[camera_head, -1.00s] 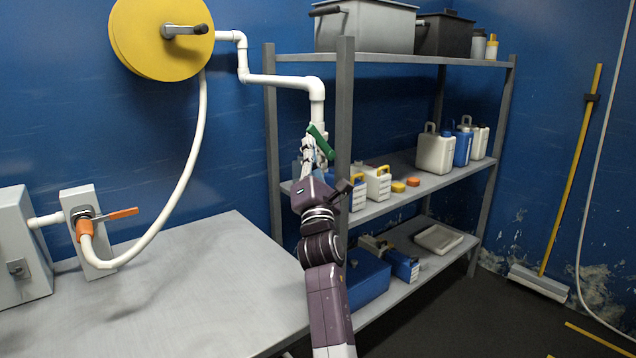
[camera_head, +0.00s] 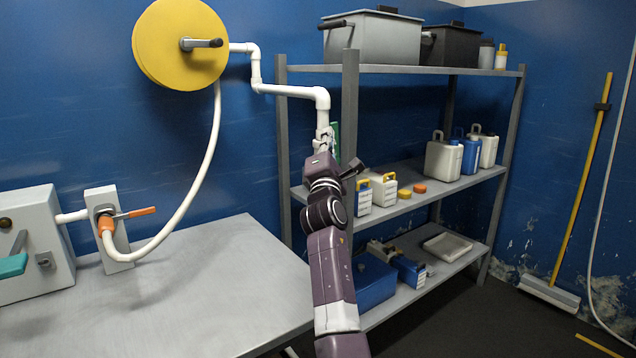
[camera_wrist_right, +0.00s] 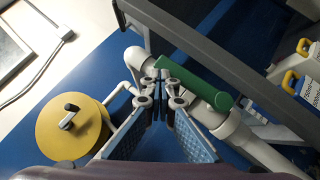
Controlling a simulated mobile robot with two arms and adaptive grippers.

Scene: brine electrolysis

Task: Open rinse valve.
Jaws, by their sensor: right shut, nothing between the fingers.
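The rinse valve has a green lever handle on a white pipe beside the shelf post. In the head view only a sliver of the green handle (camera_head: 335,137) shows, close to upright, partly hidden by my right gripper (camera_head: 323,143). In the right wrist view the green handle (camera_wrist_right: 196,82) lies slanted along the white pipe (camera_wrist_right: 232,130). There my right gripper (camera_wrist_right: 160,86) is shut and empty, its fingertips right beside the handle's upper-left end; I cannot tell whether they touch it. My left gripper is not in view.
The metal shelf post (camera_head: 349,110) stands close to the right of my gripper. Bottles (camera_head: 383,190) and jugs stand on the middle shelf. A yellow hose reel (camera_head: 180,50) and an orange-handled valve (camera_head: 136,213) are to the left.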

